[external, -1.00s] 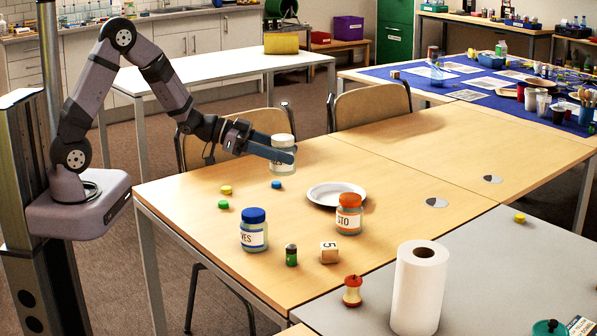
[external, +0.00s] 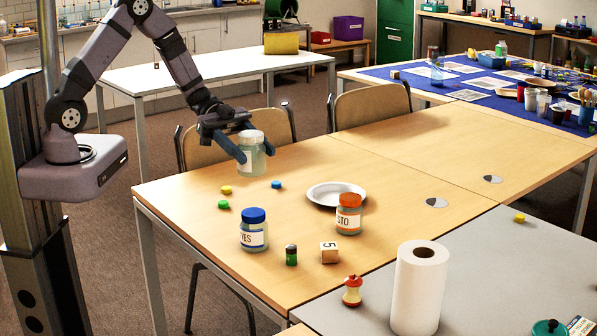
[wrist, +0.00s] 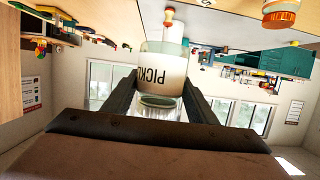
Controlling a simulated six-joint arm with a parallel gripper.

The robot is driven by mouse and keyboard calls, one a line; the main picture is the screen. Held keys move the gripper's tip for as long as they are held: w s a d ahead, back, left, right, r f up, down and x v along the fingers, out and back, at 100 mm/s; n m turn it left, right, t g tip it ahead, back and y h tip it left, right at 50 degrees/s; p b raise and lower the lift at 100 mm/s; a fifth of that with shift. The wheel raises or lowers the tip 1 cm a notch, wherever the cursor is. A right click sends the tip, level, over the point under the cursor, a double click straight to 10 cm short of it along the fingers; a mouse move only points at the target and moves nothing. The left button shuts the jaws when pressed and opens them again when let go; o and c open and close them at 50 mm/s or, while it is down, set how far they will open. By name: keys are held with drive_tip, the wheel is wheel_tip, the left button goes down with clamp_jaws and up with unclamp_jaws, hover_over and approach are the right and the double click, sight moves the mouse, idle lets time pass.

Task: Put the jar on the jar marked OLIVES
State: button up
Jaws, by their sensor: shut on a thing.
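An orange-lidded jar (external: 348,214), label ending "STO", stands to the right; an orange-lidded jar also shows in the wrist view (wrist: 279,14).
A plate (external: 330,194) is behind the orange-lidded jar. A small battery-like cylinder (external: 291,255), a numbered cube (external: 329,253), an apple core (external: 352,290) and a paper roll (external: 418,285) stand nearer.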

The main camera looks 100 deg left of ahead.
drive_tip(key=shift+d+r, duration=0.1)
drive_tip(key=shift+r, duration=0.1)
hover_over(253, 212)
drive_tip(key=shift+f+p, duration=0.45)
drive_tip(key=shift+f, duration=4.55)
drive_tip(key=shift+f, duration=0.2)
drive_tip(key=o, duration=1.2)
drive_tip(key=shift+c, duration=0.2)
drive_tip(key=shift+r, duration=0.2)
drive_tip(key=b+v, duration=0.2)
drive_tip(key=v, duration=1)
drive_tip(key=shift+b, duration=0.35)
